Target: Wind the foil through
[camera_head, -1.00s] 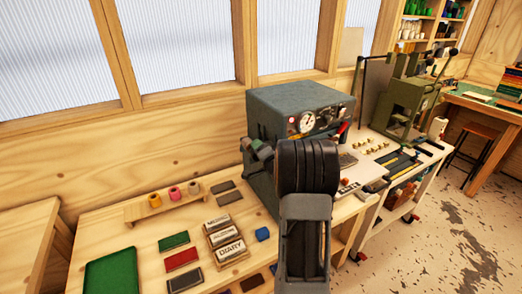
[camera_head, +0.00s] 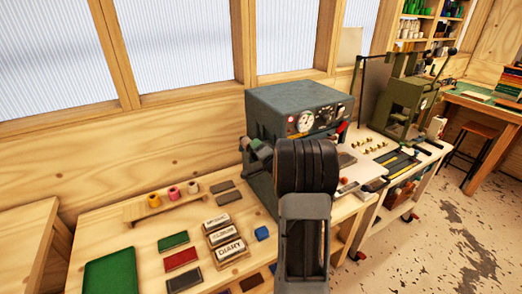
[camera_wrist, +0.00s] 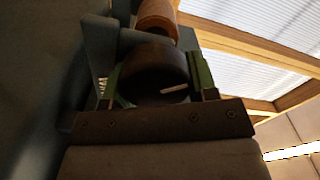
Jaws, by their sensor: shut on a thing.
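A black round knob (camera_wrist: 155,75) with a white mark on its face shows in the wrist view. My gripper (camera_wrist: 158,82) is shut on it, with one green finger at each side. A copper-orange roll (camera_wrist: 157,18) sits just behind the knob, beside a blue-grey bracket (camera_wrist: 100,45). In the head view the blue-grey foil machine (camera_head: 290,106) stands on the bench, with a dial on its front. Grey fittings (camera_head: 257,150) stick out at its left side. My arm covers part of the machine there, and the gripper's fingers cannot be made out. The foil's path is hidden.
A wooden rack (camera_head: 165,206) holds yellow, pink and pale rolls. Coloured blocks, a green tray (camera_head: 110,272) and a DIARY plate (camera_head: 230,249) lie on the bench. An olive-green press (camera_head: 405,108) stands at the right. Open floor (camera_head: 460,240) lies at the lower right.

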